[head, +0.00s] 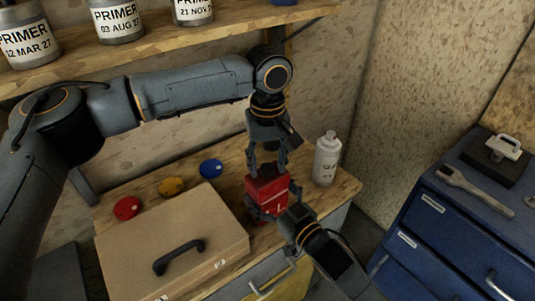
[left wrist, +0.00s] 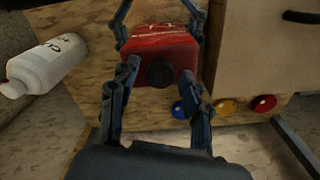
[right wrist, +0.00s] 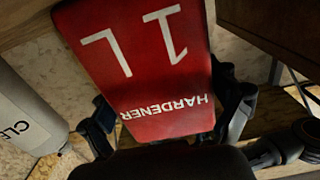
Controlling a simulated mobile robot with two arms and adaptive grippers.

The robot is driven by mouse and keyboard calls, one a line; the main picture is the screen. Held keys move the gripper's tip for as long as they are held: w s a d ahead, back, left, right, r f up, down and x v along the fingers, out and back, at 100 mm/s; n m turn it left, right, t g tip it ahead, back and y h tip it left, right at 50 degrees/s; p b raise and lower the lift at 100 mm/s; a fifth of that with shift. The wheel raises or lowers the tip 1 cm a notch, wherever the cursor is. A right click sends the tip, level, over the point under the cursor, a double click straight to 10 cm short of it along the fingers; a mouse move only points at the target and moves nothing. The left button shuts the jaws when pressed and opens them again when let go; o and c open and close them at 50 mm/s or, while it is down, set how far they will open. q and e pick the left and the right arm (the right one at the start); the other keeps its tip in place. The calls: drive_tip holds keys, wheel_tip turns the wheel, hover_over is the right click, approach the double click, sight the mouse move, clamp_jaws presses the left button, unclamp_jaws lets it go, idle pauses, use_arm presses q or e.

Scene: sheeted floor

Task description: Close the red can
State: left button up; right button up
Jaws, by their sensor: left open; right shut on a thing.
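The red can (head: 268,188), marked HARDENER 1L in the right wrist view (right wrist: 145,65), is held upright over the bench. My right gripper (head: 268,212) is shut around its sides. My left gripper (head: 268,165) is open just above the can's top. In the left wrist view, its fingers (left wrist: 160,72) stand either side of a dark round spot on the can; I cannot tell whether this is a cap or an opening. A red disc (head: 127,208), a yellow disc (head: 171,187) and a blue disc (head: 211,168) lie on the bench, left of the can.
A white bottle (head: 327,158) stands right of the can, close to it. A beige case (head: 175,240) with a black handle lies at front left. A shelf (head: 130,50) with PRIMER tins runs above. A blue drawer cabinet (head: 450,215) stands at the right.

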use_arm(q)
clamp_jaws()
drive_tip(key=m, duration=0.4)
drive_tip(key=shift+f+m, duration=0.1)
drive_tip(key=shift+m, duration=0.3)
drive_tip(key=m, duration=0.4)
drive_tip(key=shift+m, duration=0.3)
drive_tip(key=m, duration=1.5)
drive_tip(key=shift+a, duration=0.1)
drive_tip(key=shift+o, duration=0.3)
unclamp_jaws()
